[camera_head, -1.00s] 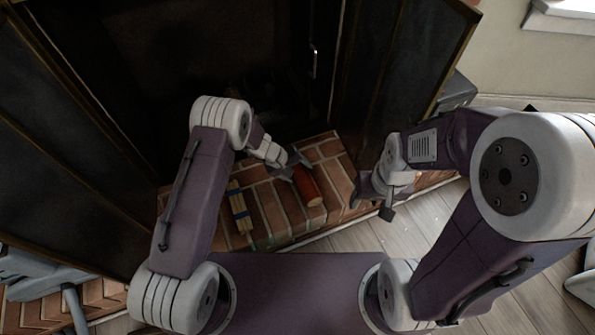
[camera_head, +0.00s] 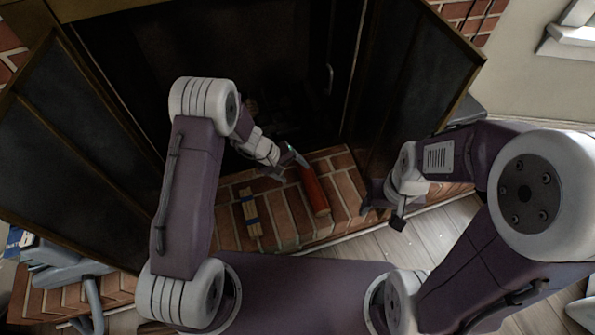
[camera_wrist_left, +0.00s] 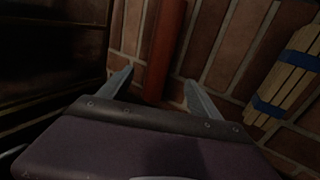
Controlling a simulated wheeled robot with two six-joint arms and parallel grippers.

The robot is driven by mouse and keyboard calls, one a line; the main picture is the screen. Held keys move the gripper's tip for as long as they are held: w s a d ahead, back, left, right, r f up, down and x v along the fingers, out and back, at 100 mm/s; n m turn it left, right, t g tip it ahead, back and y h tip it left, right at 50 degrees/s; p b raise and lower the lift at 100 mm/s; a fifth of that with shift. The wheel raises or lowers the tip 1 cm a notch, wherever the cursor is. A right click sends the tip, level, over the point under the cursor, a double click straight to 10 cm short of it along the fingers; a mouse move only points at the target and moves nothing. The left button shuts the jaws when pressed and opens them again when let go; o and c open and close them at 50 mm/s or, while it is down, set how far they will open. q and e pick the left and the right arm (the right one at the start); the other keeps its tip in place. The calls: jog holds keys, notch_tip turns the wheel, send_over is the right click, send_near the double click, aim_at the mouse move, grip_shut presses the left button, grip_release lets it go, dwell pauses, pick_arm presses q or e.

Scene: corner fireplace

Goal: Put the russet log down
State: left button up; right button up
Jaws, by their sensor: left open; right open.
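The russet log (camera_head: 314,190) lies on the brick hearth (camera_head: 283,212) in front of the open fireplace. In the left wrist view the log (camera_wrist_left: 165,45) runs up between the two fingers, with space on both sides of it. My left gripper (camera_head: 283,160) is open at the log's far end, around or just above it; the exact height is hard to tell. In the left wrist view the fingers of my left gripper (camera_wrist_left: 155,88) stand apart and do not touch the log. My right gripper (camera_head: 380,208) is open and empty at the hearth's right side, apart from the log.
A bundle of pale sticks with blue bands (camera_head: 250,214) lies on the hearth left of the log, and also shows in the left wrist view (camera_wrist_left: 290,75). Dark folding screen panels (camera_head: 415,85) stand on both sides of the fireplace opening. Bare brick lies between bundle and log.

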pick_arm(q)
jog(key=s+a+r+m+y, duration=0.2)
jog(key=s+a+r, duration=0.4)
jog(key=s, duration=0.3)
jog(key=s+a+r+m+g+y, duration=0.1)
jog(key=s+a+r+m+y, duration=0.1)
jog(key=s+a+r, duration=0.4)
jog(key=s+r+y, duration=0.1)
jog(key=s+r, duration=0.1)
jog(key=s, duration=0.2)
jog(key=shift+a, duration=0.2)
notch_tip(320, 180, up, 39)
jog(key=p, duration=3.9)
